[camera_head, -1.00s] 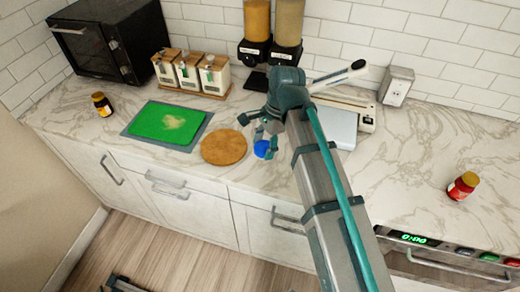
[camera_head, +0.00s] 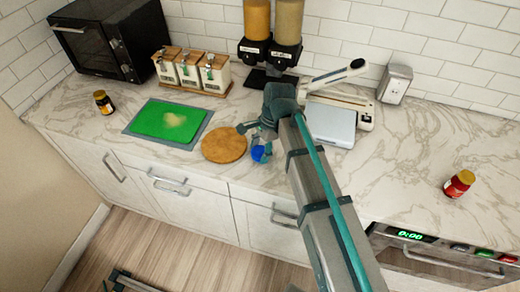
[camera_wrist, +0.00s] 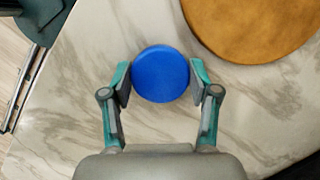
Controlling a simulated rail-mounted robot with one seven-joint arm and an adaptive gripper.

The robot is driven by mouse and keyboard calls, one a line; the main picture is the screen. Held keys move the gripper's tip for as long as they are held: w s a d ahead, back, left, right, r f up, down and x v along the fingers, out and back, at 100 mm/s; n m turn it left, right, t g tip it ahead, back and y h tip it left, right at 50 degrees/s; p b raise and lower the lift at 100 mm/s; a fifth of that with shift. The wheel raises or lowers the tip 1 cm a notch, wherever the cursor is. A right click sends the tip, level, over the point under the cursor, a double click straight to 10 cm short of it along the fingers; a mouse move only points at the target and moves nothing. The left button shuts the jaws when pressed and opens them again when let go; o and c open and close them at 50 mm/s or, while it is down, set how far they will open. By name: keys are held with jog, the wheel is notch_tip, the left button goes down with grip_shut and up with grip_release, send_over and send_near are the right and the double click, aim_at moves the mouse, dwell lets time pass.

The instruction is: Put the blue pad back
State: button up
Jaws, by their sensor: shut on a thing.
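The blue pad (camera_wrist: 160,73) is a round blue disc, seen between my fingertips in the wrist view. My gripper (camera_wrist: 160,82) is shut on it, with one teal finger at each side. In the head view the blue pad (camera_head: 258,153) shows small below my gripper (camera_head: 259,144), near the counter's front edge and just right of the round brown board. I cannot tell whether the pad touches the counter.
The round brown board (camera_head: 224,145) lies close on the left. Beyond it lies a green board (camera_head: 169,121) on a grey mat. A scale (camera_head: 331,124) and a laminator-like white device (camera_head: 345,103) stand to the right.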

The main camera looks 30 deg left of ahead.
jog(key=shift+f, duration=0.15)
jog(key=o, duration=1)
jog(key=b+v, duration=0.2)
jog(key=v, duration=1)
jog(key=shift+w+d, duration=0.1)
jog(key=shift+w, duration=0.05)
